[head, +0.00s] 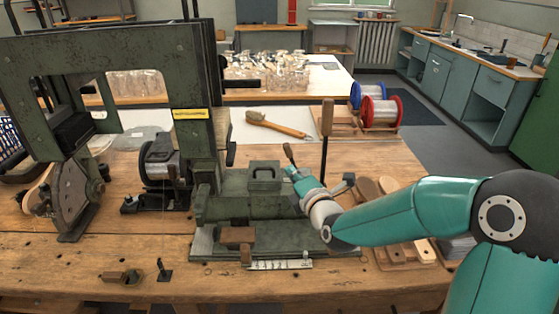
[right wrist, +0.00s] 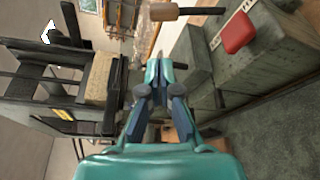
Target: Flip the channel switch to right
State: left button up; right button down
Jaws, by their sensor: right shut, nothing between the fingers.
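The green tufting machine (head: 265,205) stands on the wooden bench. A short lever with a wooden grip (head: 288,152) leans to the left just behind my right gripper (head: 290,174). In the right wrist view, a red block (right wrist: 237,34) sits beside a white marked strip on green metal, and a wooden handle on a dark rod (right wrist: 178,12) shows at the top. I cannot tell which of these is the channel switch. My right gripper, also in the right wrist view (right wrist: 158,68), is shut and empty above the machine. My left gripper is out of view.
A tall post with a wooden handle (head: 327,118) stands just right of my right gripper. A dark green press frame (head: 110,55) fills the left. A brush (head: 275,125) lies on a white sheet behind, near red and blue spools (head: 378,108).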

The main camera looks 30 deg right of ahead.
aim_at(291, 158)
jog(key=x, duration=0.3)
jog(key=p+x, duration=0.1)
jog(key=x, duration=0.2)
jog(key=p+x, duration=0.1)
jog(key=x, duration=0.2)
jog(key=shift+w+d, duration=0.2)
jog(key=shift+d, duration=0.15)
